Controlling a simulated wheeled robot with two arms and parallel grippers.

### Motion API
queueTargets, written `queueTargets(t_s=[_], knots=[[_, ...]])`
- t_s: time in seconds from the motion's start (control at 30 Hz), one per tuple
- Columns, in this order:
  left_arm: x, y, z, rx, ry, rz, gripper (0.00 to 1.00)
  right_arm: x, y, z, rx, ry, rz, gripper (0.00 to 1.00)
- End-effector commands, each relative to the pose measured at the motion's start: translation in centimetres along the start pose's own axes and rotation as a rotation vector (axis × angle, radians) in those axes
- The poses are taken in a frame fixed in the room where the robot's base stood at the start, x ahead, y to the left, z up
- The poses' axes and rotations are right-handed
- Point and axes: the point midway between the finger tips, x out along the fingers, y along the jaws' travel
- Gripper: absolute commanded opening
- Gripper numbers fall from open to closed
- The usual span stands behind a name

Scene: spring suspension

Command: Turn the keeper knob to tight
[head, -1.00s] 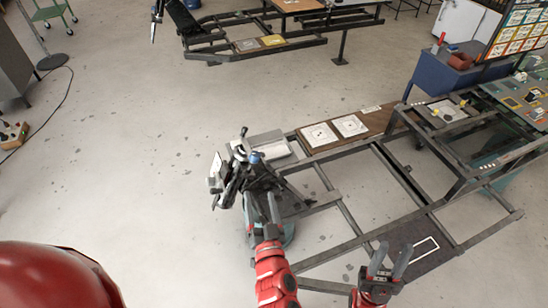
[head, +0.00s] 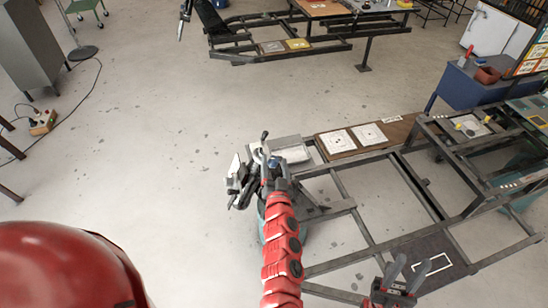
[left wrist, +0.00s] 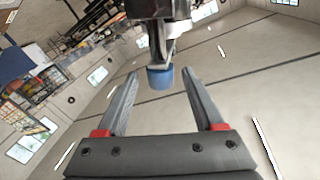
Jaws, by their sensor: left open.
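The blue keeper knob (left wrist: 160,78) hangs from a metal stem under a dark fitting in the left wrist view. It lies between the fingertips of my left gripper (left wrist: 160,73), with a visible gap on each side. In the head view the left gripper (head: 275,168) is at the dark clamp-like assembly (head: 240,185) on the frame's left end, and the blue knob (head: 273,163) shows small near its fingers. Any mark of the knob's setting is too small to see. My right gripper (head: 405,275) is open and empty over the frame's lower right.
A dark metal frame (head: 345,212) runs to the right. A brown board (head: 390,135) with white square plates lies at its back. A pale box (head: 290,150) sits right behind the assembly.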

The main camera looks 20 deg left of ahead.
Motion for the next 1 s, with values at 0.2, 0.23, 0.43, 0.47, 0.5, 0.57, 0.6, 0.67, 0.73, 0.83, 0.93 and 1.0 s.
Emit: queueTargets(t_s=[0.2,0.23,0.43,0.47,0.5,0.57,0.6,0.67,0.73,0.83,0.93,1.0], knots=[[1.6,-0.1,0.1,0.003,-0.001,-0.001,0.69,0.5,0.0,-0.1,0.000,0.000,0.000,0.38],[1.7,-0.1,0.1,0.003,-0.001,-0.001,0.69,0.5,0.0,-0.1,0.000,0.000,0.000,0.38],[1.8,0.0,0.1,0.002,-0.001,-0.001,0.69,0.4,0.0,-0.1,0.000,0.000,0.000,0.38],[1.8,0.0,0.1,0.002,-0.001,-0.001,0.69,0.4,0.0,-0.1,0.000,0.000,0.000,0.38],[1.8,0.0,0.1,0.002,0.000,-0.001,0.69,0.4,0.0,-0.1,0.000,0.000,0.000,0.38],[1.8,0.0,0.1,0.002,0.000,-0.001,0.60,0.4,0.0,-0.1,0.000,0.000,0.000,0.38],[1.8,0.0,0.1,0.002,0.000,-0.001,0.53,0.4,0.0,-0.1,0.000,0.000,0.000,0.38],[1.8,0.0,0.1,0.002,0.000,-0.001,0.42,0.4,0.0,-0.1,0.000,0.000,0.000,0.38],[1.8,0.0,0.1,0.002,0.000,-0.001,0.30,0.4,0.0,-0.1,0.000,0.000,0.000,0.38],[1.8,0.0,0.1,0.002,0.000,-0.001,0.12,0.4,0.0,-0.1,0.000,0.000,0.000,0.38],[1.8,0.0,0.1,0.002,0.000,-0.001,0.00,0.4,0.0,-0.1,0.000,0.000,0.000,0.38],[1.8,0.0,0.1,0.002,0.000,-0.001,0.00,0.4,0.0,-0.1,0.000,0.000,0.000,0.38]])
